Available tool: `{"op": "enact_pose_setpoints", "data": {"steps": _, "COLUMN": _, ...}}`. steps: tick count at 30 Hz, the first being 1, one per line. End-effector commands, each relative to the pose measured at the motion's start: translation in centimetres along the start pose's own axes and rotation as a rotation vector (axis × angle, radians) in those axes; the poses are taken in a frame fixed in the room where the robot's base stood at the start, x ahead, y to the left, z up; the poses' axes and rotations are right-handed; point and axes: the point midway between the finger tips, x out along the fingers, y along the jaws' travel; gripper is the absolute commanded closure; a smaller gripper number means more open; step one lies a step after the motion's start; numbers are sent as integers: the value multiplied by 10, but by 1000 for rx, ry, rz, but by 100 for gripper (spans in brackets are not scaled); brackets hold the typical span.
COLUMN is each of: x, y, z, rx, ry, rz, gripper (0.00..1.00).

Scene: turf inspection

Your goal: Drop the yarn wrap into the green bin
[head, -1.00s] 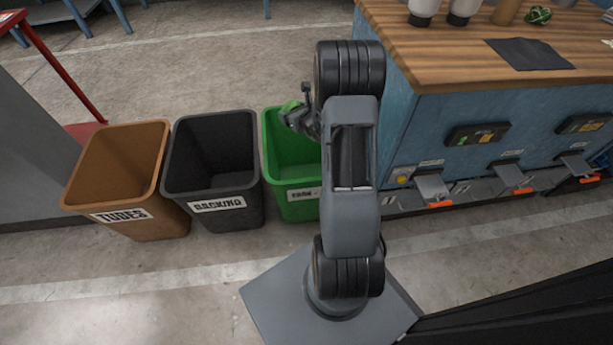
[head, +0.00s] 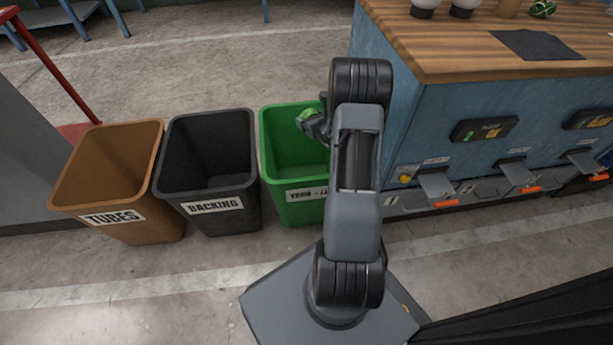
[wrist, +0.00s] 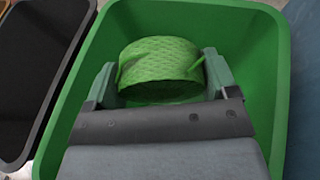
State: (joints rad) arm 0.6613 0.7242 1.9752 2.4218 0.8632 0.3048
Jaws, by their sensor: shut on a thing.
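The yarn wrap (wrist: 160,68) is a green textured roll, held between the two fingers of my gripper (wrist: 160,82) in the wrist view. Behind it the green bin (wrist: 268,60) fills most of that view, and the wrap appears within the bin's outline. My gripper (head: 316,122) is over the bin's right part, with a bit of the green wrap (head: 308,117) showing. The exact height of the wrap against the rim is hard to tell.
A black bin (head: 210,160) labelled BACKING and a brown bin (head: 110,180) labelled TUBES stand to the left of the green bin. A blue workbench (head: 470,105) with a wooden top stands close on the right. Open floor lies behind the bins.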

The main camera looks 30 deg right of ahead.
Motion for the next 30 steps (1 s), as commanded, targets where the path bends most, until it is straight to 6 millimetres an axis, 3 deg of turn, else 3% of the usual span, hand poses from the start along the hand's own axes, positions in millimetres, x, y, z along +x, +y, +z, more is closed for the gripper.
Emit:
{"op": "enact_pose_setpoints", "data": {"steps": 10, "x": 2, "y": 0, "z": -4, "rx": 0, "ry": -1, "rz": 0, "gripper": 44}}
{"op": "enact_pose_setpoints", "data": {"steps": 11, "x": 2, "y": 0, "z": -4, "rx": 0, "ry": -1, "rz": 0, "gripper": 18}}
{"op": "enact_pose_setpoints", "data": {"steps": 16, "x": 2, "y": 0, "z": -4, "rx": 0, "ry": -1, "rz": -1, "gripper": 1}}
{"op": "enact_pose_setpoints", "data": {"steps": 25, "x": -1, "y": -1, "z": -4, "rx": 1, "ry": 0, "rz": -1, "gripper": 0}}
{"op": "enact_pose_setpoints", "data": {"steps": 30, "x": -22, "y": -1, "z": -2, "rx": 2, "ry": 0, "rz": -3, "gripper": 0}}
